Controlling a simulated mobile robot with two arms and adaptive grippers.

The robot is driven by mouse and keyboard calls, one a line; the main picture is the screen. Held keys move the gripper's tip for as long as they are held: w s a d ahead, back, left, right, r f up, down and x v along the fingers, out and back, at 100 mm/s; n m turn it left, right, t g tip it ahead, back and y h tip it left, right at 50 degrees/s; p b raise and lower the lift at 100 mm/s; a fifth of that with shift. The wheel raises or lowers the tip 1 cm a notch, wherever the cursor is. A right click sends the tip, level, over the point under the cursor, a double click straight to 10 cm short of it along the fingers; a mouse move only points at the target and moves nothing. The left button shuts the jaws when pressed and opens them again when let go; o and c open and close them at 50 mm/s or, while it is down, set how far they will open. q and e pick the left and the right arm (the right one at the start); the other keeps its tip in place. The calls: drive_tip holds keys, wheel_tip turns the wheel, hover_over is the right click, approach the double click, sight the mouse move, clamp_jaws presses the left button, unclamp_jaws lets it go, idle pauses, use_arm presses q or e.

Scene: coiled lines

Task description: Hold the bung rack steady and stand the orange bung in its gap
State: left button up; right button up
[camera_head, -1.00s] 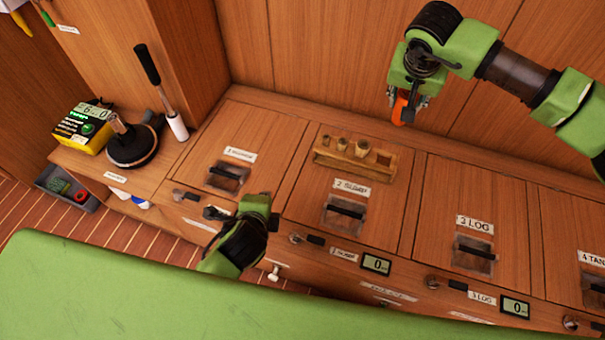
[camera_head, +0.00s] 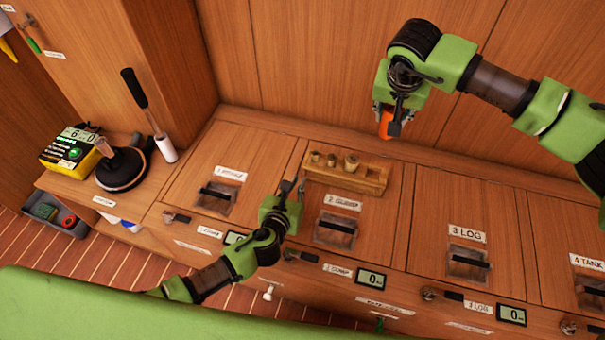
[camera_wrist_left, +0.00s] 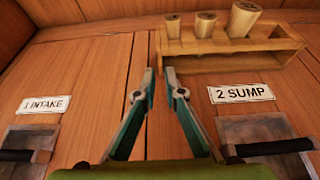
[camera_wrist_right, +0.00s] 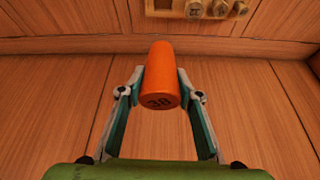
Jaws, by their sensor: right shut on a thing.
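The bung rack (camera_head: 340,181) is a wooden block at the back of the 2 SUMP lid, with several tan bungs (camera_head: 351,163) standing in its left part and a gap at its right end. My left gripper (camera_head: 296,184) is just left of and in front of the rack, apart from it. In the left wrist view its fingers (camera_wrist_left: 161,72) are open and empty, with the rack (camera_wrist_left: 225,65) beyond to the right. My right gripper (camera_head: 387,125) is shut on the orange bung (camera_wrist_right: 160,80), marked 38, held up behind and right of the rack.
Lids labelled 1 INTAKE (camera_head: 229,173), 3 LOG (camera_head: 467,235) and 4 TANK have recessed handles. The wood right of the rack is clear.

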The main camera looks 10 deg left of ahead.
sight(304, 176)
use_arm(q)
drive_tip(key=x, duration=0.7)
drive_tip(key=shift+w+f, duration=0.1)
drive_tip(key=shift+w, duration=0.05)
clamp_jaws()
use_arm(e)
drive_tip(key=shift+f, duration=0.3)
drive_tip(key=f+m+h, duration=0.1)
drive_tip(key=f+m, duration=0.1)
drive_tip(key=m, duration=0.1)
drive_tip(key=f+m+g+h, duration=0.1)
drive_tip(key=f+m, duration=0.2)
drive_tip(key=f+m+g+h, duration=0.1)
drive_tip(key=f+m, duration=0.1)
drive_tip(key=m, duration=0.2)
drive_tip(key=shift+w+f, duration=0.2)
drive_tip(key=shift+s+f+m+g+h, duration=0.25)
drive_tip(key=shift+f+m+g, duration=0.35)
drive_tip(key=shift+m, duration=0.3)
drive_tip(key=shift+f, duration=2.8)
